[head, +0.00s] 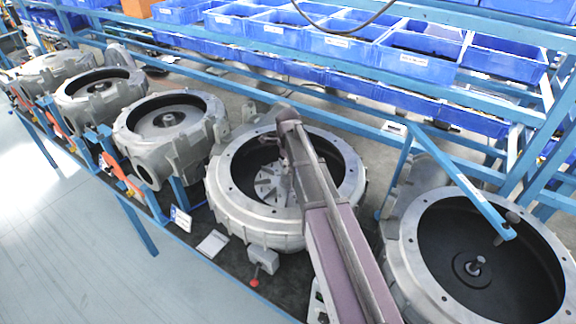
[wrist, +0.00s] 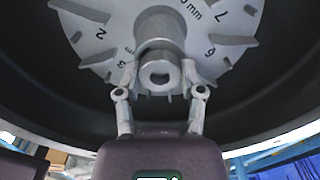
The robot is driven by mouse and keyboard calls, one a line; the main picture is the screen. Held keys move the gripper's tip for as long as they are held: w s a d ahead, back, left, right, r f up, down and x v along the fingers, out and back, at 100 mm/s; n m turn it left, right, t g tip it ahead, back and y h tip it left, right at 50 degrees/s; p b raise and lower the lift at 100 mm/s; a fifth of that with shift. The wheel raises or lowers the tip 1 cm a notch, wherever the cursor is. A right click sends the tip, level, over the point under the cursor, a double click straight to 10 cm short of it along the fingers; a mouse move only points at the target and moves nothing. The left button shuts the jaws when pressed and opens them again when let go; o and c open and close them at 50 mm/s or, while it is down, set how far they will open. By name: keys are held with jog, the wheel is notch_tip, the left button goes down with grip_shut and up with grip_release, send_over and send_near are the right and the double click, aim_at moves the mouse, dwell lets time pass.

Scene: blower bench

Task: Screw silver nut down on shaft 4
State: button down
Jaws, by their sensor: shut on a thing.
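In the wrist view, my gripper (wrist: 160,78) has one finger on each side of a small silver nut (wrist: 158,72) and is shut on it. The nut has a round hole facing the camera. It sits in front of a grey hub (wrist: 160,28) at the middle of a silver fan disc (wrist: 225,22) marked with numbers. The shaft itself is hard to make out, and I cannot tell how far the nut is on it. In the head view, the fan disc (head: 266,186) shows inside a round grey housing (head: 228,210), while my arm hides the nut and gripper.
A housing with a bare shaft (head: 476,267) stands at the right, below a blue bracket (head: 470,195). Several more housings (head: 168,118) line the bench at the left. Blue bins (head: 415,65) fill the rack behind. The dark housing wall (wrist: 40,75) surrounds my gripper.

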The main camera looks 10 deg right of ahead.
jog(key=m, duration=0.8)
dwell(0.4)
jog(key=shift+c, duration=2.4)
grip_release()
